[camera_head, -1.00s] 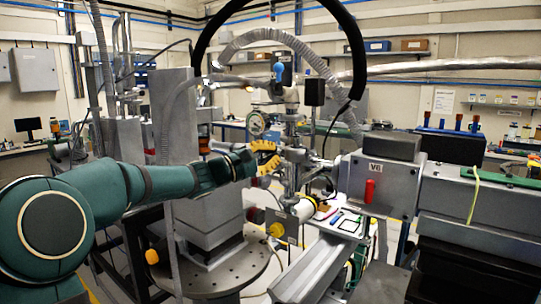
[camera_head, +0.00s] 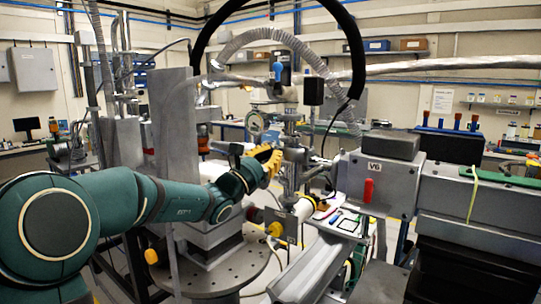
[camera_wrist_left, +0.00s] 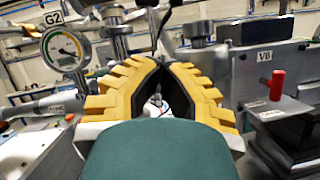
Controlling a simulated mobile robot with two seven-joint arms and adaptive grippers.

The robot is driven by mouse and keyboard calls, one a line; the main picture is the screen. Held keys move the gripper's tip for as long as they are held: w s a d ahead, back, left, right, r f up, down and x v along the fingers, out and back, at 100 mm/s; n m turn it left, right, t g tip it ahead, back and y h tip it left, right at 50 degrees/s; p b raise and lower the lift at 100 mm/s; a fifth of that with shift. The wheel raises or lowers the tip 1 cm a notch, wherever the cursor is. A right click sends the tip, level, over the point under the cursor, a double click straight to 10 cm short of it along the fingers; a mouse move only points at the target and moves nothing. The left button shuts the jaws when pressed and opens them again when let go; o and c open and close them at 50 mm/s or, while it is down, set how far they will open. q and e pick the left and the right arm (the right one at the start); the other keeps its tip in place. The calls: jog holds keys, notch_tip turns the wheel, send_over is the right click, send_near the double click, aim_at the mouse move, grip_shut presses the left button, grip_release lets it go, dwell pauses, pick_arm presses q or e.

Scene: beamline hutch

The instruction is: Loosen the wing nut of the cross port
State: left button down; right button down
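The steel vacuum assembly with the cross port (camera_head: 291,150) stands at the middle of the head view, with flanges stacked one above another. The wing nut is too small to make out or is hidden behind my gripper. My left gripper (camera_head: 274,158) has yellow ribbed fingers and is just left of this assembly; I cannot tell whether it touches. In the left wrist view the fingers of my left gripper (camera_wrist_left: 163,62) arch together, their tips closed or nearly so, with no held object visible. My right gripper is not in view.
A round gauge (camera_head: 254,123) stands close behind my left gripper; its tag reads G2 in the wrist view. A grey box marked V6 (camera_head: 374,168) with a red handle (camera_head: 368,190) is at right. A round perforated table (camera_head: 215,280) lies below my arm.

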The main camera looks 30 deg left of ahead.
pick_arm(q)
jog(key=shift+r+n+y, duration=0.1)
jog(key=shift+n+y, duration=0.2)
jog(key=shift+n, duration=0.4)
jog(key=c, duration=1.2)
grip_release()
jog(key=shift+d, duration=0.1)
jog(key=shift+f, duration=0.2)
jog(key=v, duration=0.8)
